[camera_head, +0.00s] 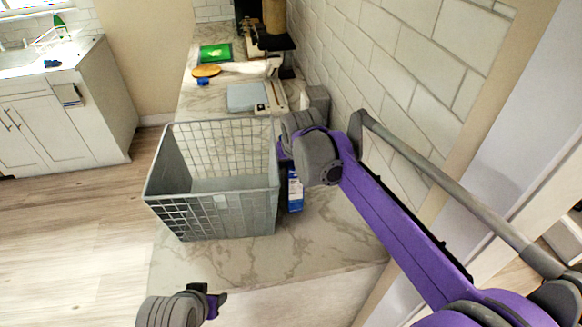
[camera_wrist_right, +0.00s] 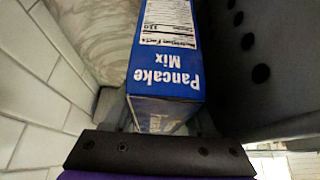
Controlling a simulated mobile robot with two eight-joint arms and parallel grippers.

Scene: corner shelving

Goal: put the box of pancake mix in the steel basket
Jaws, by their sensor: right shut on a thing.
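The blue and white box of pancake mix (camera_head: 295,195) is just right of the steel basket, partly hidden by my right wrist. In the right wrist view the box (camera_wrist_right: 168,75) shows its "Pancake Mix" lettering upside down. My right gripper (camera_wrist_right: 160,120) is shut on the near end of the box. I cannot tell whether the box touches the counter. The grey wire steel basket (camera_head: 228,205) stands upright on the counter, open at the top, and looks empty. My left gripper (camera_head: 208,300) is low in the head view, in front of the counter and away from the basket; its jaw opening is unclear.
The marble counter (camera_head: 320,240) is clear in front of the basket. Behind the basket are a scale-like device (camera_head: 255,97), a round wooden board (camera_head: 206,71) and a green-screened tablet (camera_head: 215,53). A white tiled wall (camera_head: 400,60) bounds the right side.

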